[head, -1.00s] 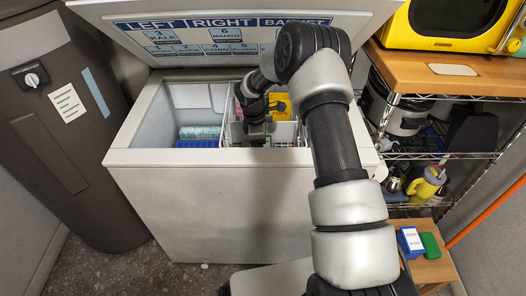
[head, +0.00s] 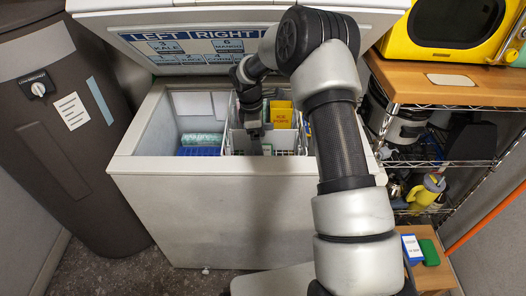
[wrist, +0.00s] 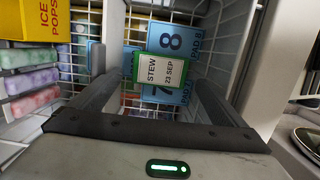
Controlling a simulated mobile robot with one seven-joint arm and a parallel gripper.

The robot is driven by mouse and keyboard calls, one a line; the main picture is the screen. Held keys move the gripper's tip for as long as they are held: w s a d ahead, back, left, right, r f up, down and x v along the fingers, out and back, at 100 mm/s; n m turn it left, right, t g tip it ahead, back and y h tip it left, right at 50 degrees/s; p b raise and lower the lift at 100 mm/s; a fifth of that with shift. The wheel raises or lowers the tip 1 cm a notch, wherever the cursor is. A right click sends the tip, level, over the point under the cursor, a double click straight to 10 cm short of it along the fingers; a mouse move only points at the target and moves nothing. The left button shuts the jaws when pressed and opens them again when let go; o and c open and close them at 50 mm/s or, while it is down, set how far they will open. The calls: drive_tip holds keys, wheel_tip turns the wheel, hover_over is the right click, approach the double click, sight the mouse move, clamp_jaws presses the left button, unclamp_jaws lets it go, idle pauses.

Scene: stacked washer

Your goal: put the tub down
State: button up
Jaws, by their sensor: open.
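The tub (wrist: 160,72) has a green rim and a white label reading STEW 23 SEP. In the wrist view it lies on blue packs marked 8 and 7, low in a white wire basket. My gripper (wrist: 158,88) is open, with one finger on each side of the tub and visible gaps between. In the head view my gripper (head: 257,142) reaches down into the middle of the open chest freezer (head: 220,205); the tub is hard to make out there.
A yellow ICE POPS box (wrist: 42,18) stands to the left in the wrist view, above several coloured packs (wrist: 32,80). Basket wires and the freezer wall (wrist: 268,70) are close on the right. The raised lid (head: 190,45) stands behind my arm.

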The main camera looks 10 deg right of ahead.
drive_tip(key=r, duration=0.3)
drive_tip(key=shift+a+r, duration=0.25)
drive_tip(key=shift+r, duration=0.05)
drive_tip(key=s+d+r+m+t, duration=0.1)
drive_tip(key=s+r+m, duration=0.1)
drive_tip(key=s+r, duration=0.35)
drive_tip(key=s+r+m+t, duration=0.1)
drive_tip(key=s+r+m, duration=0.1)
drive_tip(key=r, duration=0.7)
drive_tip(key=s+d+r+m+t, duration=0.1)
drive_tip(key=s+r+m, duration=0.1)
drive_tip(key=s+r, duration=0.35)
drive_tip(key=s+r+m+t+y, duration=0.1)
drive_tip(key=s+r+m, duration=0.2)
drive_tip(key=s, duration=0.7)
drive_tip(key=s+r+m+t, duration=0.2)
drive_tip(key=s+m, duration=0.4)
drive_tip(key=s, duration=0.4)
drive_tip(key=shift+a+r+m+y, duration=0.15)
drive_tip(key=shift+r+m+y, duration=0.25)
drive_tip(key=shift+r, duration=0.4)
